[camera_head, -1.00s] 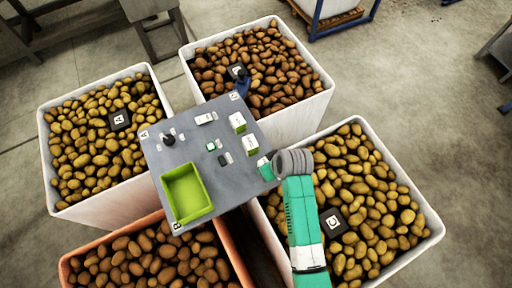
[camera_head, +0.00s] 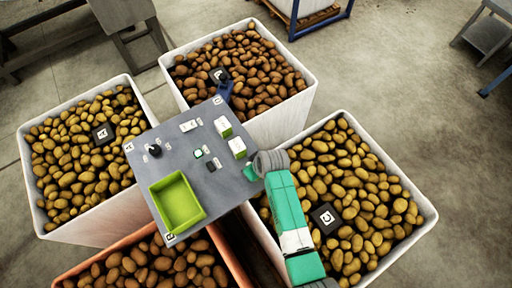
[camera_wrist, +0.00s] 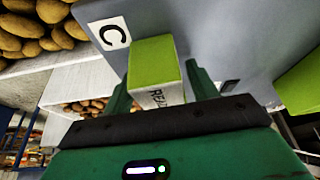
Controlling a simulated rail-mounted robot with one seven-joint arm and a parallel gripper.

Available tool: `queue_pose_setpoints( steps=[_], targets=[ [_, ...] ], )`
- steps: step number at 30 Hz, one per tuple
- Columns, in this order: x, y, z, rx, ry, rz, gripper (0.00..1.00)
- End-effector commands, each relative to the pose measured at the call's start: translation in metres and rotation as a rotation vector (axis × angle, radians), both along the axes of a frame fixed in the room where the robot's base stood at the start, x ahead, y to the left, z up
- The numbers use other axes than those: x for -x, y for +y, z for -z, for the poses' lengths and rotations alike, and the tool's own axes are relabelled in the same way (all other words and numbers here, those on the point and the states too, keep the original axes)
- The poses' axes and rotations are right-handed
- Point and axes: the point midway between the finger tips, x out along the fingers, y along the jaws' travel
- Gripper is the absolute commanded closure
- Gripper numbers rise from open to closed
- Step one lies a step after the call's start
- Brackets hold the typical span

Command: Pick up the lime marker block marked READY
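The lime block marked READY (camera_wrist: 155,65) is in the middle of the wrist view, close to the plate lettered C at a corner of the grey table. Its lime side and part of its white lettered face show; my gripper body covers the rest. My gripper (camera_wrist: 157,78) is open, with one finger on each side of the block and a thin gap at the right finger. In the head view my gripper (camera_head: 251,173) is at the table's right corner, and the arm end hides most of the marked block there.
Two other lime blocks with white tops (camera_head: 223,126) (camera_head: 237,147) stand in a row beside it. A lime tray (camera_head: 177,203) and small parts are on the grey table (camera_head: 215,185). Potato bins surround the table; bin C (camera_head: 430,215) is under my arm.

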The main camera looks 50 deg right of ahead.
Motion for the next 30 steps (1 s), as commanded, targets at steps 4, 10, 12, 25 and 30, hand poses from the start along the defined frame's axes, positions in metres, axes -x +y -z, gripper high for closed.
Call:
queue_pose_setpoints(
  steps=[4, 10, 12, 25, 30],
  targets=[
    [0.000, 0.000, 0.000, 0.000, 0.000, 0.000, 0.72],
    [0.000, 0.000, 0.000, 0.000, 0.000, 0.000, 0.84],
    [0.000, 0.000, 0.000, 0.000, 0.000, 0.000, 0.84],
    [0.008, 0.005, -0.036, -0.001, 0.003, 0.000, 0.84],
    [0.043, 0.023, -0.039, -0.002, 0.002, 0.001, 0.84]
  ],
)
